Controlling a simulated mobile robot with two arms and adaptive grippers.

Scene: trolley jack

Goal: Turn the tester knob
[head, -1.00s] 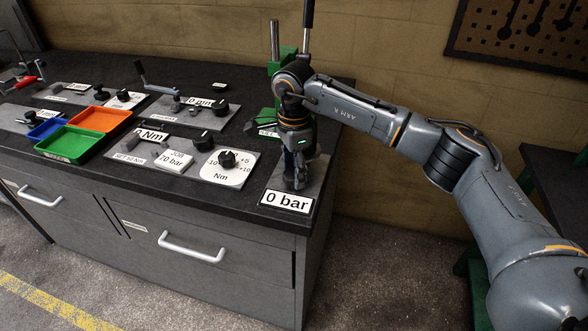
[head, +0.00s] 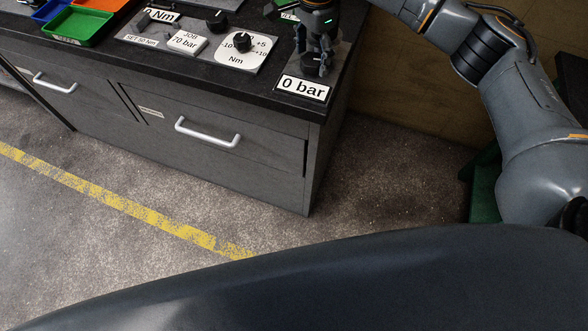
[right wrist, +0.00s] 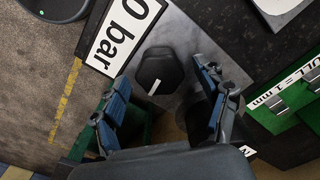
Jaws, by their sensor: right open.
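A dark faceted knob (right wrist: 158,71) with a white pointer line sits on a grey plate (right wrist: 172,28), beside the "0 bar" display (right wrist: 122,32). My right gripper (right wrist: 160,73) is open, with one blue-padded finger on each side of the knob in the right wrist view. I cannot tell whether either finger touches it. In the head view my right gripper (head: 313,64) points down behind the "0 bar" display (head: 303,89) and mostly hides the knob. Another black knob (head: 242,41) on the Nm dial plate stands to the left. My left gripper is not in view.
The dark bench top (head: 262,82) ends just in front of the displays, above drawers with white handles (head: 207,134). A "70 bar" job card (head: 187,42) and a green tray (head: 80,27) lie to the left. A green block (right wrist: 292,98) stands at right in the right wrist view.

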